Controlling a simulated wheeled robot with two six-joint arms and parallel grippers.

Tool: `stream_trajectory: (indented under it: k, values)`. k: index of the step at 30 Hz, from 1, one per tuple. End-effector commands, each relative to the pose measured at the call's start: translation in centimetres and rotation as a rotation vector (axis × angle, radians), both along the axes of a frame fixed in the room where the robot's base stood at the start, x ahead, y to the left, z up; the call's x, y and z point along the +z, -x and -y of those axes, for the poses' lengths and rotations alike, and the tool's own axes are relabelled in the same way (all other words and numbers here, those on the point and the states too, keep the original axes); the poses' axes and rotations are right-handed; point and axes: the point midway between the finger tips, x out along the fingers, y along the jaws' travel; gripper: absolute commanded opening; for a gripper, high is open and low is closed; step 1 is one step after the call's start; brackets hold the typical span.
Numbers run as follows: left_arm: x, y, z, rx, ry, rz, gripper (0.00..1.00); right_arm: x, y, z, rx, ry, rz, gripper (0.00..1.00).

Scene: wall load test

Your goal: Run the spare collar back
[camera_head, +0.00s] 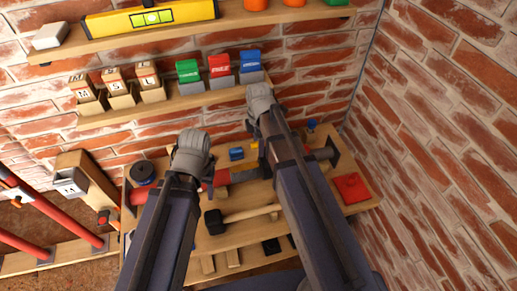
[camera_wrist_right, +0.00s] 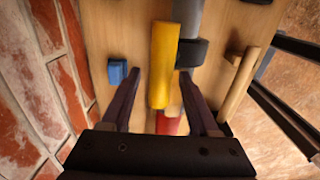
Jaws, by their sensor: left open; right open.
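I cannot tell for certain which part is the spare collar. A horizontal bar above the wooden shelf has a red section (camera_head: 221,178), a yellow cylinder (camera_wrist_right: 163,65) and a grey section (camera_head: 318,155). A black piece (camera_wrist_right: 192,53) sits beside the grey section in the right wrist view; whether it rings the bar is unclear. My right gripper (camera_wrist_right: 160,80) is open, its fingers on either side of the yellow cylinder and apart from it. My left gripper (camera_head: 211,186) is open near the red section; its fingertips are mostly hidden by its own wrist.
A mallet (camera_head: 250,214) lies on the shelf in front of the bar. A blue block (camera_head: 236,154) is behind it, a red block (camera_head: 351,188) to the right. A shelf of labelled boxes (camera_head: 220,72) hangs above. A brick wall (camera_head: 435,140) closes off the right.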

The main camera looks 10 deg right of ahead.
Motion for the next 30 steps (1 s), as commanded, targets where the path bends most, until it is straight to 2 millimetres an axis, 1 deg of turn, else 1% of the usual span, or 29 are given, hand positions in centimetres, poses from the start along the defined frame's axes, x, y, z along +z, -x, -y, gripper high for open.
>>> stream_trajectory:
  k: [1, 8, 24, 30]
  values:
    - [-0.21, 0.00, 0.00, 0.000, 0.000, 0.000, 0.50, -0.21, -0.01, 0.00, 0.000, 0.000, 0.000, 0.61]
    - [-0.08, 0.00, 0.00, 0.000, 0.000, 0.000, 0.50, -0.08, 0.00, 0.00, 0.000, 0.000, 0.000, 0.61]
    - [-0.09, 0.00, 0.00, 0.000, 0.000, 0.000, 0.50, -0.09, 0.00, 0.00, 0.000, 0.000, 0.000, 0.00]
    - [-0.09, 0.00, 0.00, 0.000, 0.000, 0.000, 0.50, -0.09, 0.00, 0.00, 0.000, 0.000, 0.000, 0.00]
